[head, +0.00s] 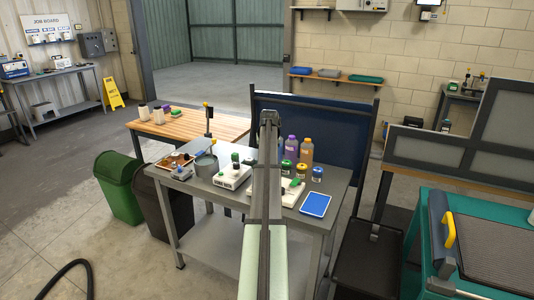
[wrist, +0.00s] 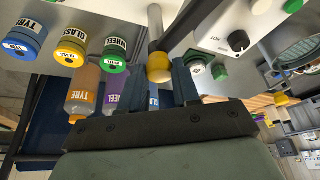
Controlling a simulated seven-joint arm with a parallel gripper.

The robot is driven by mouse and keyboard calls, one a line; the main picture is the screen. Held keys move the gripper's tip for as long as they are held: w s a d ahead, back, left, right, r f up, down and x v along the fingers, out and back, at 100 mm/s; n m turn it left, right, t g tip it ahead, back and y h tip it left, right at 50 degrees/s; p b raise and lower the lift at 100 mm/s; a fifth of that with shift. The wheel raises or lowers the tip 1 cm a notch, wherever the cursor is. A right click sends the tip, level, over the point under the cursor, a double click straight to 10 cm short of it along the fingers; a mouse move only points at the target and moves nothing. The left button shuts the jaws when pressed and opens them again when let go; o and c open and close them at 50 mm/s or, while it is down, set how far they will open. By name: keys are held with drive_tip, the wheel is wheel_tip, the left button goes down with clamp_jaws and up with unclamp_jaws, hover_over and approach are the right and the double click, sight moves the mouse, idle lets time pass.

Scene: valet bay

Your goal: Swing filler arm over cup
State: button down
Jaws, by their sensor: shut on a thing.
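My gripper (wrist: 160,85) shows in the wrist view with its two dark fingers on either side of a grey rod with a yellow end (wrist: 159,66), shut on it. The rod seems to be the filler arm's handle; its far part runs out of the picture. In the head view my own arm covers the gripper and this rod. A grey round cup-like pot (head: 206,164) stands on the table at left. I cannot tell for sure that it is the task's cup, or whether the filler arm is over it.
A white box with a dark knob (wrist: 238,41) stands near the gripper. Several labelled jars, one with a blue lid (head: 317,173), and an orange bottle (head: 306,151) crowd the table (head: 196,198). A blue panel (head: 340,130) stands behind.

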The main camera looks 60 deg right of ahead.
drive_tip(key=shift+n+t+y, duration=0.3)
drive_tip(key=shift+n+t, duration=0.1)
drive_tip(key=shift+n, duration=0.9)
drive_tip(key=shift+s, duration=0.1)
drive_tip(key=c, duration=0.8)
unclamp_jaws()
drive_tip(key=v, duration=1.3)
drive_tip(key=shift+s+d+r, duration=0.1)
drive_tip(key=shift+s+r, duration=0.05)
drive_tip(key=shift+r, duration=0.25)
